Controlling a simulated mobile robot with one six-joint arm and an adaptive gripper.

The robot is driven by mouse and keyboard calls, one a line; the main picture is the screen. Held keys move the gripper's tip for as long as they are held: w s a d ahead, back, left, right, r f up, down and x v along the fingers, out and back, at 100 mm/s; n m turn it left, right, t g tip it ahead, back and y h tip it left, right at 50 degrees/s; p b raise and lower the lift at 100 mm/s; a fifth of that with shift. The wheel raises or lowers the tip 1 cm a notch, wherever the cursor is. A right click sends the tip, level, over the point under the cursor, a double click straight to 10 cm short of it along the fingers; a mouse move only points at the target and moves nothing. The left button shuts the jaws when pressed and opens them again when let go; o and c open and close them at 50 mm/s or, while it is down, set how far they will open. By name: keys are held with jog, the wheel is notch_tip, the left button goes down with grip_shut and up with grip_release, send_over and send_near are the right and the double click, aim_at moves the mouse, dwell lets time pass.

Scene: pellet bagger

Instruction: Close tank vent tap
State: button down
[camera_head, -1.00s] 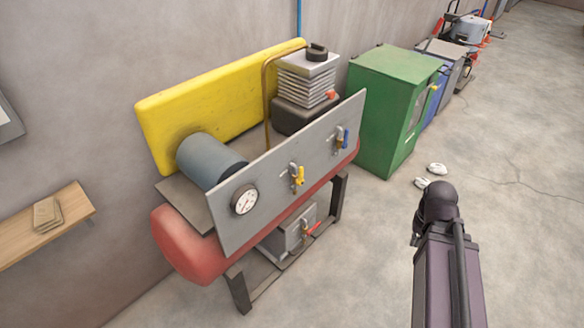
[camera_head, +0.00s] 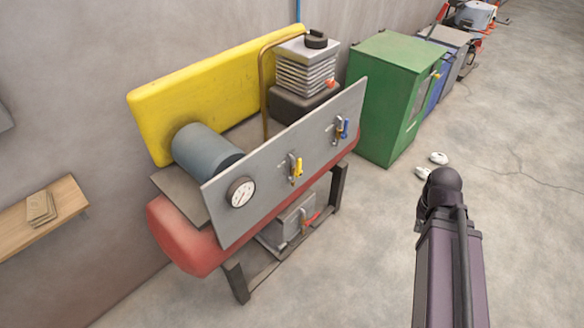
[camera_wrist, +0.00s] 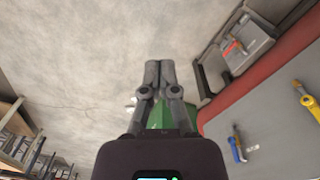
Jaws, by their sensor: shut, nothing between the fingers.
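Three taps show on the red-tanked compressor unit, and I cannot tell which is the tank vent tap. The yellow-handled tap (camera_head: 296,167) and the blue-handled tap (camera_head: 342,129) sit on the slanted grey panel, handles roughly upright in the head view. A red-handled tap (camera_head: 308,221) is low, at a grey box under the red tank (camera_head: 180,240). The wrist view also shows the yellow (camera_wrist: 306,96), blue (camera_wrist: 236,149) and red-orange (camera_wrist: 231,48) handles, all right of my gripper (camera_wrist: 159,64). My gripper is shut, empty and apart from them.
A pressure gauge (camera_head: 240,191) is on the panel (camera_head: 265,175). A green cabinet (camera_head: 385,100) stands beyond the unit, with two white objects (camera_head: 432,165) on the floor by it. A wooden shelf (camera_head: 62,210) is at left. The floor on the right is mostly clear.

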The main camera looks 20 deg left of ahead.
jog(key=w+a+f+n+t+h+b, duration=0.15)
jog(key=w+a+n, duration=0.25)
jog(key=a+n, duration=0.5)
jog(key=w+a+n+t+h+b, duration=0.15)
jog(key=w+a+n, duration=0.45)
jog(key=a, duration=0.6)
jog(key=s+a+n+t+b, duration=0.1)
jog(key=s+a+n+t, duration=0.1)
jog(key=a+n, duration=0.6)
jog(key=s+a+r+n+t+b, duration=0.1)
jog(key=a+n+t, duration=0.2)
jog(key=a, duration=1.5)
jog(key=n, duration=0.4)
jog(key=shift+s+r+n, duration=0.25)
jog(key=shift+s+n, duration=0.15)
jog(key=shift+f, duration=0.1)
